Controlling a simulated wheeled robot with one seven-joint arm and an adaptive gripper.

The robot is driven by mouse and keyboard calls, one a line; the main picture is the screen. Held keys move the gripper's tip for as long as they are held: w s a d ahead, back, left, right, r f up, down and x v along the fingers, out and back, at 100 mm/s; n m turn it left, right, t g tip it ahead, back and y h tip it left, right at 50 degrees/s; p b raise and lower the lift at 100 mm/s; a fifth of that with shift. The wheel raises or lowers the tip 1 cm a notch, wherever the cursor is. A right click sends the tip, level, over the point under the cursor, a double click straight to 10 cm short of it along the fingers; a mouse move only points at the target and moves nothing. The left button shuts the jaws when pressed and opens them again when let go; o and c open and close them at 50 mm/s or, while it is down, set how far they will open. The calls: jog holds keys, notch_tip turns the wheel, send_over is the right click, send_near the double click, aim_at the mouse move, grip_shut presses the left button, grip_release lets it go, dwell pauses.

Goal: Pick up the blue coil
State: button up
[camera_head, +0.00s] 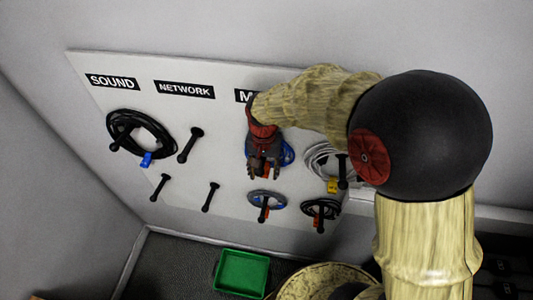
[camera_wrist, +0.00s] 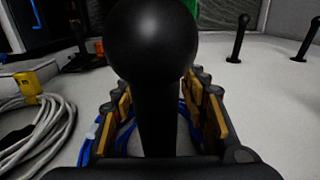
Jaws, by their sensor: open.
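The blue coil (camera_head: 288,154) hangs on a peg of the white wall board, partly hidden behind my gripper (camera_head: 262,170) in the head view. In the wrist view, blue cable (camera_wrist: 107,137) shows low between and beside the fingers. A black round-headed peg (camera_wrist: 152,45) stands large in front of the camera. My gripper (camera_wrist: 155,95) is open, with one finger on each side of that peg. The peg and fingers hide much of the coil; I cannot tell whether the fingers touch it.
A grey cable coil (camera_head: 318,160) with a yellow tag hangs close on the right. A black coil (camera_head: 140,135) hangs at the left. A blue-grey coil (camera_head: 267,199) and a small black coil (camera_head: 320,209) hang below. Bare pegs (camera_head: 190,145) stand left. A green tray (camera_head: 241,273) is below.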

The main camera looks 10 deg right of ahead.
jog(key=shift+c, duration=1)
grip_shut()
jog(key=shift+s+a+r+b, duration=0.15)
jog(key=shift+r+b, duration=0.15)
jog(key=shift+r, duration=0.15)
jog(key=r, duration=0.6)
jog(key=shift+s+r+b, duration=0.15)
jog(key=shift+s+b, duration=0.1)
jog(key=shift+b, duration=0.15)
jog(key=s+a+b, duration=0.1)
jog(key=s+a, duration=0.2)
jog(key=s, duration=0.6)
jog(key=s+a+b, duration=0.1)
jog(key=s+a, duration=0.3)
jog(key=s, duration=0.4)
jog(key=shift+s+a, duration=0.15)
jog(key=shift+s, duration=0.25)
